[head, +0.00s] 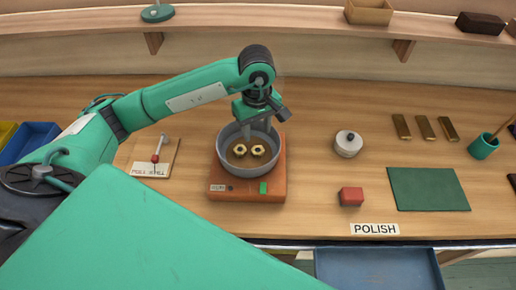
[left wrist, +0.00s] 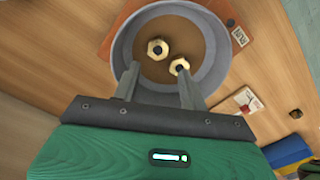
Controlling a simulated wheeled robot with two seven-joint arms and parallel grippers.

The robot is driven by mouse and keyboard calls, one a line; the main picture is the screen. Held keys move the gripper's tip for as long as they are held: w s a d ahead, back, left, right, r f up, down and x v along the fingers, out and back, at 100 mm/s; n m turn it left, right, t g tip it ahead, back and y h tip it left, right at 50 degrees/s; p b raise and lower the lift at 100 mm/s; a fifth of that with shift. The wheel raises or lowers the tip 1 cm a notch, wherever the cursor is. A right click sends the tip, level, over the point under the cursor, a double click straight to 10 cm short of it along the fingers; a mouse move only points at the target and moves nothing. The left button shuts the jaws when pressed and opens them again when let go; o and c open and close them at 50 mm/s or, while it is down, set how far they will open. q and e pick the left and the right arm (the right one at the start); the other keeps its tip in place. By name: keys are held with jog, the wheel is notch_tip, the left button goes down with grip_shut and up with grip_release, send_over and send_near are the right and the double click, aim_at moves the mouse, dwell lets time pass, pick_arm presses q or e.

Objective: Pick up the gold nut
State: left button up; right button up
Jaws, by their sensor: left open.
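Two gold nuts lie in a round grey bowl (head: 222,163) with a brown floor. In the head view one nut (head: 240,149) is at the left and the other nut (head: 258,150) at the right. My left gripper (head: 257,130) reaches down over the bowl's far side, open and empty. In the left wrist view its fingers (left wrist: 158,72) point into the bowl; one nut (left wrist: 158,47) shows beyond the gap between them, and the other (left wrist: 179,66) is close by the right fingertip. I cannot tell whether they touch. My right gripper is out of view.
The bowl stands on an orange base (head: 275,178) with a green button (head: 263,187). A white lidded pot (head: 348,147), a red block (head: 351,196), a green mat (head: 428,189) and gold bars (head: 424,127) are to the right. A small card stand (head: 153,160) is at the left.

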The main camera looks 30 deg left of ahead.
aim_at(258, 150)
pick_arm(q)
notch_tip(258, 150, down, 3)
jog(key=shift+f, duration=0.1)
notch_tip(258, 150, down, 5)
jog(key=p, duration=0.3)
jog(key=shift+w+d+r, duration=0.1)
jog(key=shift+d+r, duration=0.05)
jog(key=shift+r, duration=0.05)
jog(key=shift+f, duration=0.4)
jog(key=c, duration=0.8)
jog(key=shift+r, duration=0.15)
